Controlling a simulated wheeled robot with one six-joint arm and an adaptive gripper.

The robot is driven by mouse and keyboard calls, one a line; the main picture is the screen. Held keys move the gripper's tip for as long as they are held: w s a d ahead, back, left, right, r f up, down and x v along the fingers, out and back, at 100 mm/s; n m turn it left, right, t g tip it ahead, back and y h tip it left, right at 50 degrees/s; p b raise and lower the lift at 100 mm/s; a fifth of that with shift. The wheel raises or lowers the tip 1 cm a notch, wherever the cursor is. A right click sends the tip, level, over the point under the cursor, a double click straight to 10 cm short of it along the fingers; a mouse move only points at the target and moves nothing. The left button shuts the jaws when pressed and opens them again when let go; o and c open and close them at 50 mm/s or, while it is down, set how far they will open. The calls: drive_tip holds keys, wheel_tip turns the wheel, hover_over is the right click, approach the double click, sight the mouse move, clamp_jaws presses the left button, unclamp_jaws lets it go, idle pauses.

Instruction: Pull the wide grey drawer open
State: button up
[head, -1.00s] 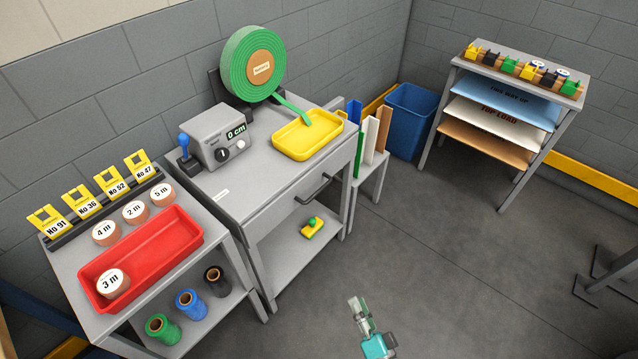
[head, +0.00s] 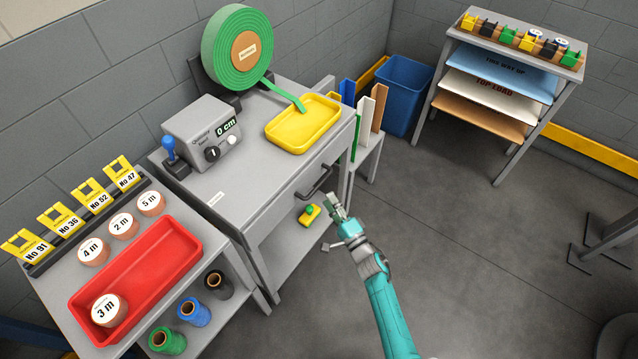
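The wide grey drawer (head: 290,212) is in the front of the middle grey workbench, under its top, and looks closed. I see a small gap between fingertips and handle. The fingers are small here, and I cannot tell whether they are apart or together. Nothing shows held between them.
On the bench stand a yellow tray (head: 284,143), a green roll (head: 218,60) and a grey control box (head: 186,128). A yellow-green item (head: 309,216) lies on the lower shelf. A red tray (head: 78,308) is on the left table. The floor (head: 460,230) at right is mostly clear.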

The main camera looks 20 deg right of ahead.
sight(319, 183)
drive_tip(key=x, duration=0.7)
drive_tip(key=shift+w, duration=0.1)
clamp_jaws()
